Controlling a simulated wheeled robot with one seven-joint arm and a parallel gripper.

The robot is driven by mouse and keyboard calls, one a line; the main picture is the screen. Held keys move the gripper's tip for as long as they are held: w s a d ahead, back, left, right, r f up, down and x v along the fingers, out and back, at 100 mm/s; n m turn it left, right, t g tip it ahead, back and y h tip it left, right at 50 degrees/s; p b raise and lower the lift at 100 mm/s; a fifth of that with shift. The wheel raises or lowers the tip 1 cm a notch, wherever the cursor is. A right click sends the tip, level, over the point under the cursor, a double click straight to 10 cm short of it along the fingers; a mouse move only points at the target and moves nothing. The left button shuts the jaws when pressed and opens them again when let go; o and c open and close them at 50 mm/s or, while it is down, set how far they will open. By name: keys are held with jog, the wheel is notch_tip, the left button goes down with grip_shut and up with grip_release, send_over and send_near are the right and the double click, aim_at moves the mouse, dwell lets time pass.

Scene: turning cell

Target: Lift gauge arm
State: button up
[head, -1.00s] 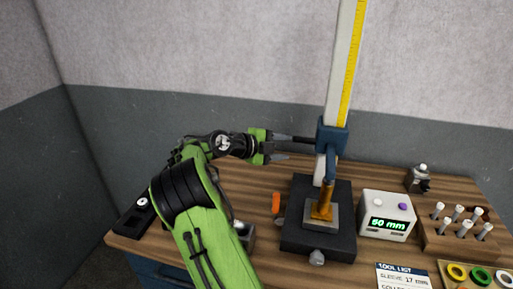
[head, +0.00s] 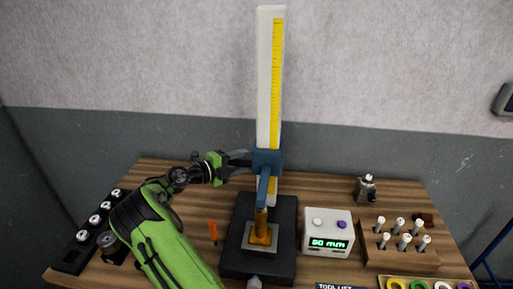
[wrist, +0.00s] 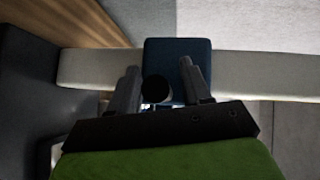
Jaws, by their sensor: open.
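The height gauge has a tall white column (head: 265,80) with a yellow scale, standing on a dark base (head: 286,215). A blue slider (head: 267,161) sits low on the column, and its arm (head: 263,190) reaches forward above an orange-gold part on a grey block (head: 249,238). My gripper (head: 246,160) is at the left side of the slider, with its fingers pointing at it. In the wrist view, my open gripper (wrist: 158,70) has a finger on either side of a dark round knob (wrist: 157,90) in front of the blue slider (wrist: 170,58). I cannot tell whether the fingers touch it.
A white readout box (head: 327,237) showing 50 mm stands right of the base. Further right are a wooden rack (head: 400,258) of several pins and a small metal device (head: 367,188). An orange item (head: 213,232) lies left of the base. A black tray (head: 75,253) is at far left.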

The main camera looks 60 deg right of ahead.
jog(key=shift+s+d+f, duration=0.1)
jog(key=shift+s+d, duration=0.1)
jog(key=shift+d, duration=0.4)
jog(key=shift+w+a, duration=0.1)
jog(key=shift+a, duration=0.2)
jog(key=shift+c, duration=0.4)
jog(key=shift+d, duration=0.1)
grip_shut()
